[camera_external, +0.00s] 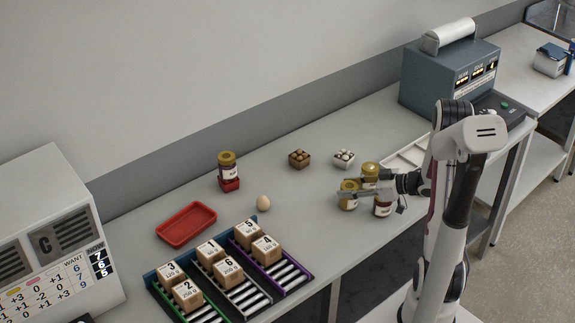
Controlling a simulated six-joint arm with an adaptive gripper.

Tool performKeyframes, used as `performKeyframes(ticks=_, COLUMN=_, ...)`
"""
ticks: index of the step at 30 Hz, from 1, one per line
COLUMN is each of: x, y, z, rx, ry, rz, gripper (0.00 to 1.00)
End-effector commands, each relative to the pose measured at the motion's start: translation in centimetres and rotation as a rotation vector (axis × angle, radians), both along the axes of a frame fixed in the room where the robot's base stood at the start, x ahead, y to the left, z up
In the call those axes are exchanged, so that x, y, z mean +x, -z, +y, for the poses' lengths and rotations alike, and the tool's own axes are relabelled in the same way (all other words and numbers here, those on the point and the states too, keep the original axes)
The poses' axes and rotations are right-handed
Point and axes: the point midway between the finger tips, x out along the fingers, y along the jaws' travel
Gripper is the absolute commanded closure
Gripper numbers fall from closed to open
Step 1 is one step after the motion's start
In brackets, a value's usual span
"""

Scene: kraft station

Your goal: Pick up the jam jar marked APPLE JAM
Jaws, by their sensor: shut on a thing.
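My gripper (348,190) reaches in from the right, low over the table among several jam jars. It is shut on a jar with a yellow-gold lid (349,204), the leftmost of this group, and the fingers partly cover it. Another gold-lidded jar (370,168) stands just behind the fingers. A dark red jar (383,210) stands in front, below the gripper, its top hidden. The labels are too small to read, so I cannot tell which jar is marked APPLE JAM.
Two small boxes of round things, brown (299,159) and white (344,159), stand behind. An egg (263,203), a red tray (187,225) and coloured racks with numbered blocks (228,272) lie to the left. A pale tray (408,155) and a blue-grey machine (448,82) are at right.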

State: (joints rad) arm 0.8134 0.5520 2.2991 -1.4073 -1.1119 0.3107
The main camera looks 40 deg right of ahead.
Motion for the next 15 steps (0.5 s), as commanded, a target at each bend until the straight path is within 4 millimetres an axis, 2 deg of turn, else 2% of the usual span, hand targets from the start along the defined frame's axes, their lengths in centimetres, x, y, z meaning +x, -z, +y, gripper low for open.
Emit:
performKeyframes(ticks=8, x=0.0, y=-0.4, z=0.0, rx=0.0, ry=0.0, rz=-0.002, gripper=0.94)
performKeyframes(ticks=15, x=0.1, y=-1.8, z=0.0, rx=-0.001, ry=0.0, rz=-0.004, gripper=0.94)
